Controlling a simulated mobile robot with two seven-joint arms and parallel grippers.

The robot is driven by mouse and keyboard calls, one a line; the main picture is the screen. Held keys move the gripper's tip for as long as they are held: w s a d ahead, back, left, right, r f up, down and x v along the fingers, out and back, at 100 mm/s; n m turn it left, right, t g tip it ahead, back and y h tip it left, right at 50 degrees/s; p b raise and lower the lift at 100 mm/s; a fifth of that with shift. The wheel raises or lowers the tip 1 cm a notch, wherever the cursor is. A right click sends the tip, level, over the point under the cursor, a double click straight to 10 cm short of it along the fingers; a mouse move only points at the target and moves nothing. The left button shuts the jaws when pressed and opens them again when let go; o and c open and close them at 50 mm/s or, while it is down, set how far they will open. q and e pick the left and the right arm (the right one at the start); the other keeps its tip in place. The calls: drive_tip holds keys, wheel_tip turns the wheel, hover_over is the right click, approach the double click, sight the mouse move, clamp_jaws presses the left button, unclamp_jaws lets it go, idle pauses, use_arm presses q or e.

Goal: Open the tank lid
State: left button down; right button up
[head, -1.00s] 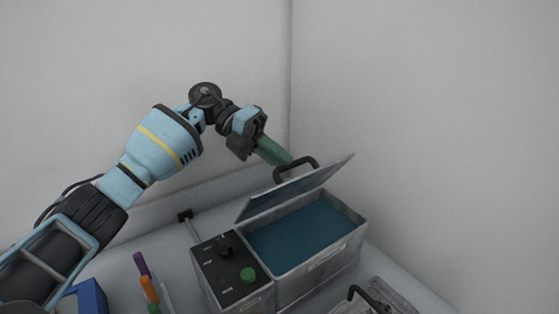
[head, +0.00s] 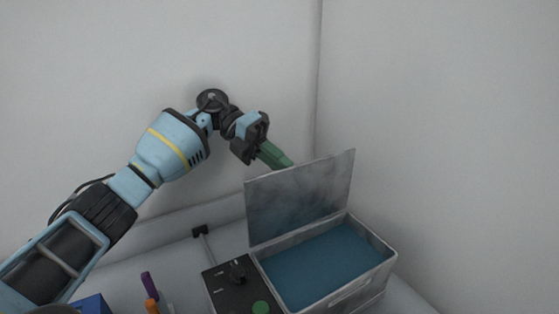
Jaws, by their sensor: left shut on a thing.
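The tank (head: 362,284) is a grey metal box holding blue liquid, at the lower right. Its grey lid (head: 303,197) stands up steeply along the tank's back edge, its underside towards me, leaving the tank open. My left gripper (head: 286,162) is behind the lid's upper edge, its green fingers pointing down to the right. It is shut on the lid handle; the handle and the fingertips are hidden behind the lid. My right gripper is not in view.
A black control panel (head: 226,294) with a knob (head: 237,271) and a green button (head: 260,307) adjoins the tank's left side. Purple (head: 149,285) and orange (head: 152,306) items and a blue block (head: 92,304) are at the bottom left. Pale walls stand close behind and to the right.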

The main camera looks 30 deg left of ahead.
use_arm(q)
wheel_tip(320, 180, down, 2)
drive_tip(key=shift+f, duration=0.25)
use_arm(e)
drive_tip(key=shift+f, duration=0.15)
use_arm(q)
drive_tip(key=shift+s, duration=0.1)
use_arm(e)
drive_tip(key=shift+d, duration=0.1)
use_arm(q)
drive_tip(key=c, duration=1.5)
unclamp_jaws()
drive_tip(key=shift+o, duration=0.2)
drive_tip(key=shift+d+r, duration=0.1)
drive_tip(key=shift+r, duration=0.15)
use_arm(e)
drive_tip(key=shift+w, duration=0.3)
use_arm(q)
drive_tip(key=shift+r, duration=0.2)
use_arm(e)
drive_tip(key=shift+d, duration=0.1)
